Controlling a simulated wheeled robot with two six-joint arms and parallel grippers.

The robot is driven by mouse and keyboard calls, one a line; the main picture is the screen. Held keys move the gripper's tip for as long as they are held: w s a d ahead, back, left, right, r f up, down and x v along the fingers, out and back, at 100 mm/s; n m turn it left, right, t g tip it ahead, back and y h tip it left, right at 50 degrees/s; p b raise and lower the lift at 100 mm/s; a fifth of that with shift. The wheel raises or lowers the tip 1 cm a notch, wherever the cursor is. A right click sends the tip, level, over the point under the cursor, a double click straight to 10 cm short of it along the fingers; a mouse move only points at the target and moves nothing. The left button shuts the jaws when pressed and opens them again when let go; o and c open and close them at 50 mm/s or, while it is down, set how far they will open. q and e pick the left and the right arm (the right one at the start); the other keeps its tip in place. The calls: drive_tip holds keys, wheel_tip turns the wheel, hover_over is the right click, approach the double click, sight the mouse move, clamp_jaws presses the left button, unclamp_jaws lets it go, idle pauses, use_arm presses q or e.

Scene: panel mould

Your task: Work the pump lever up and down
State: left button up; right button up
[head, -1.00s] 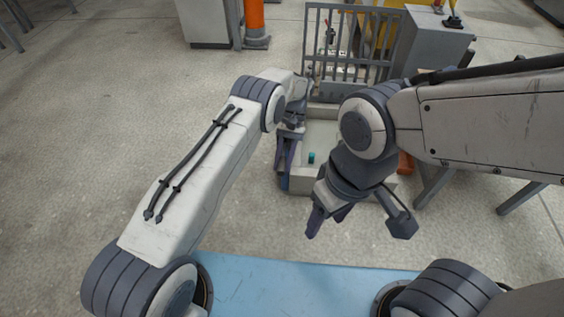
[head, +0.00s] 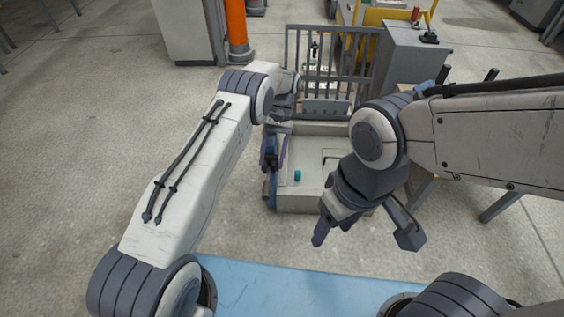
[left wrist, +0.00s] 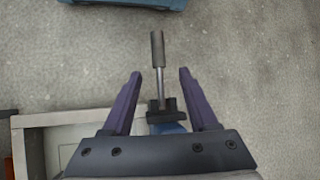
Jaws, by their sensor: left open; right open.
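The pump lever (left wrist: 157,48) shows in the left wrist view as a thin rod with a grey cylindrical grip, rising from a dark bracket (left wrist: 160,108) over a blue pump body (left wrist: 166,128). My left gripper (left wrist: 160,74) is open, with one purple finger on each side of the rod and a gap on both sides. In the head view my left gripper (head: 274,156) hangs at the left edge of the pale tray-like unit, and the lever cannot be made out there. My right gripper (head: 362,238) is open and empty in front of the unit's right part.
The pale unit (head: 312,203) holds a small teal cylinder (head: 297,176). A grey barred rack (head: 312,60) and a grey cabinet (head: 415,60) stand behind it. An orange post (head: 237,30) stands at the back left. The floor to the left is clear.

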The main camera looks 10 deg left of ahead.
use_arm(q)
drive_tip(key=shift+w+d+r, duration=0.1)
drive_tip(key=shift+w+r, duration=0.25)
drive_tip(key=shift+d, duration=0.1)
